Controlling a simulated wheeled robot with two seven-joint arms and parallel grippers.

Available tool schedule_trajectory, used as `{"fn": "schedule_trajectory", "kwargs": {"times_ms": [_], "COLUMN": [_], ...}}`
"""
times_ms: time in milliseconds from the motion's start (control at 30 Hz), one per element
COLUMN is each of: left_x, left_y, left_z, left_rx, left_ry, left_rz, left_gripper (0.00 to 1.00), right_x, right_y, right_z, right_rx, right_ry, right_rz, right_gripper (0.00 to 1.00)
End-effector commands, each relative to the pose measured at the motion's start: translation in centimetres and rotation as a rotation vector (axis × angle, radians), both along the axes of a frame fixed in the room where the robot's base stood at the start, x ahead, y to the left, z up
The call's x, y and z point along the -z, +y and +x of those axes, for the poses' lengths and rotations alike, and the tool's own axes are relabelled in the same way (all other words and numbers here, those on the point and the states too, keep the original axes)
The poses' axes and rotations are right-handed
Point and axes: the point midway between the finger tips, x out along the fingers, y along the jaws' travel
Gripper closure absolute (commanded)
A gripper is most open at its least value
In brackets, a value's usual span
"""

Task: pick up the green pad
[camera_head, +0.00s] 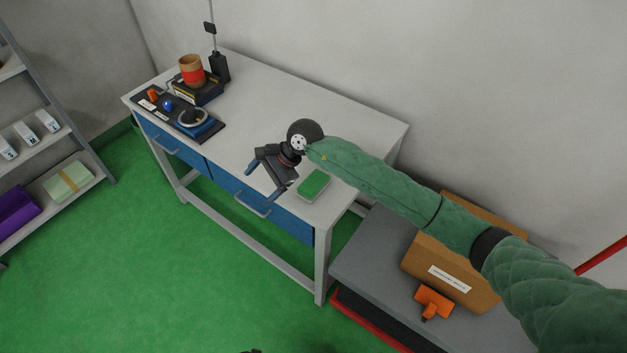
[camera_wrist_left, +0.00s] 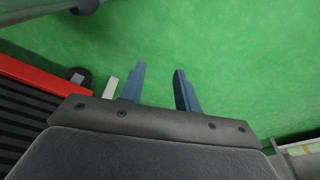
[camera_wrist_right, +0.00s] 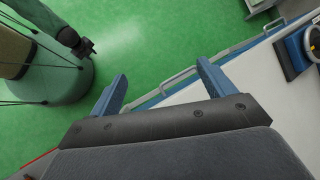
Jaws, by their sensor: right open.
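The green pad (camera_head: 314,183) lies in a pale, shallow tray or case near the front right of the workbench. My right gripper (camera_head: 262,181) is open and empty, just left of the pad and apart from it, over the bench's front edge. In the right wrist view its two blue fingers (camera_wrist_right: 161,70) are spread, with floor and the bench edge beyond; the pad is not seen there. My left gripper (camera_wrist_left: 160,70) is open and empty over the green floor in the left wrist view. It is not seen in the head view.
The workbench (camera_head: 300,103) has blue drawers with handles. A dark board (camera_head: 210,134) with a dial and orange and blue parts lies at its left, near a cup (camera_head: 191,69). Right of the bench, a grey cart (camera_head: 370,246) holds a cardboard box (camera_head: 452,270) and an orange tool (camera_head: 433,299).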

Motion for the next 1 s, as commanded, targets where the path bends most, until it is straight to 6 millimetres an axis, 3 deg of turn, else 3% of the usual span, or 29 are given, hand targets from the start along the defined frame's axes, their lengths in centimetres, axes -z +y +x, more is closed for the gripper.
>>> {"fn": "schedule_trajectory", "kwargs": {"times_ms": [33, 200, 333, 500, 867, 1000], "left_x": [0.4, 2.4, 3.2, 3.7, 4.5, 4.8], "left_y": [0.5, 1.7, 2.2, 2.5, 3.1, 3.6], "left_z": [-0.7, -2.8, -3.7, -4.6, -7.6, -9.9], "left_rx": [0.0, 0.002, 0.002, 0.003, 0.004, 0.004], "left_ry": [0.003, 0.003, 0.004, 0.007, 0.025, 0.043], "left_rz": [0.005, 0.013, 0.016, 0.018, 0.021, 0.024], "left_gripper": [0.68, 0.68, 0.68, 0.68, 0.68, 0.68], "right_x": [0.4, 1.6, 1.5, 1.7, 4.3, 5.2], "right_y": [-2.1, -8.8, -12.0, -13.4, -13.5, -13.7], "right_z": [1.6, 5.5, 7.2, 7.9, 7.8, 7.7], "right_rx": [-0.041, -0.149, -0.187, -0.203, -0.202, -0.202], "right_ry": [-0.055, -0.167, -0.198, -0.206, -0.205, -0.204], "right_rz": [-0.121, -0.46, -0.611, -0.674, -0.672, -0.671], "right_gripper": [0.18, 0.18, 0.18, 0.18, 0.18, 0.18]}}
